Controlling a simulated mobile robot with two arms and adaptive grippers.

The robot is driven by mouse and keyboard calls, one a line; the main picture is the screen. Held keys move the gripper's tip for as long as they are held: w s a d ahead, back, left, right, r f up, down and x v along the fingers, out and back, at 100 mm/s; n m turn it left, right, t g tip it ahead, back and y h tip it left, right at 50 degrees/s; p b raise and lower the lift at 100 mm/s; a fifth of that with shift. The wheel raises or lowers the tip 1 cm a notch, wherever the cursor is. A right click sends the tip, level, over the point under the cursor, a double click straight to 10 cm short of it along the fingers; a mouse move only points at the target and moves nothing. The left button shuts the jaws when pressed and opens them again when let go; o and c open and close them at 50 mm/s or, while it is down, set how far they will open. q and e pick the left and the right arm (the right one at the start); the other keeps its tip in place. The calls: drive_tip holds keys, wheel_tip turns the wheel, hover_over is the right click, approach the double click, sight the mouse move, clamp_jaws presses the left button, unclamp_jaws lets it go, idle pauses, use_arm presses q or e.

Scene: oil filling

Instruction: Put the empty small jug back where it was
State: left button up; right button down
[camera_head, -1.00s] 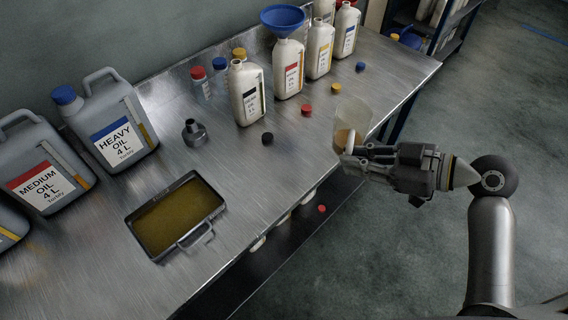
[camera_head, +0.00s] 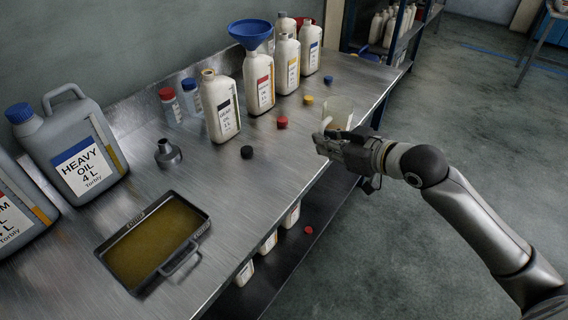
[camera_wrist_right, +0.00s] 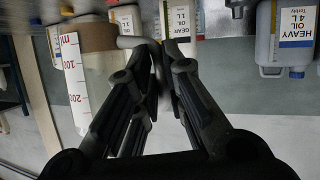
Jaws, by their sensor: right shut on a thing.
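The small jug (camera_head: 339,110) is clear and looks roughly upright at the right front edge of the steel table. My right gripper (camera_head: 326,142) is shut on it at its near side. In the right wrist view the jug (camera_wrist_right: 88,90) shows a scale in ml and a brownish band at its top in the picture. I cannot tell whether that band is oil or something seen through the wall. The gripper's fingers (camera_wrist_right: 158,55) close at the jug's handle. The jug's base is partly hidden, so I cannot tell whether it touches the table. My left gripper is not in view.
White bottles (camera_head: 221,106) stand along the back, one with a blue funnel (camera_head: 250,31). Loose black (camera_head: 247,152), red (camera_head: 282,122), yellow (camera_head: 309,100) and blue (camera_head: 328,79) caps lie before them. An oil tray (camera_head: 204,226) and large grey canisters (camera_head: 72,152) are at left.

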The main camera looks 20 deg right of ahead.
drive_tip(key=w+a+f, duration=0.4)
drive_tip(key=w, duration=0.1)
drive_tip(key=w+a+f+p, duration=0.1)
drive_tip(key=w+a+f, duration=0.3)
drive_tip(key=f, duration=0.1)
drive_tip(key=shift+w+a, duration=0.35)
drive_tip(key=shift+w, duration=0.05)
drive_tip(key=shift+w+a+f, duration=0.15)
drive_tip(key=shift+f, duration=1.7)
drive_tip(key=shift+f, duration=0.1)
drive_tip(key=c, duration=1.5)
unclamp_jaws()
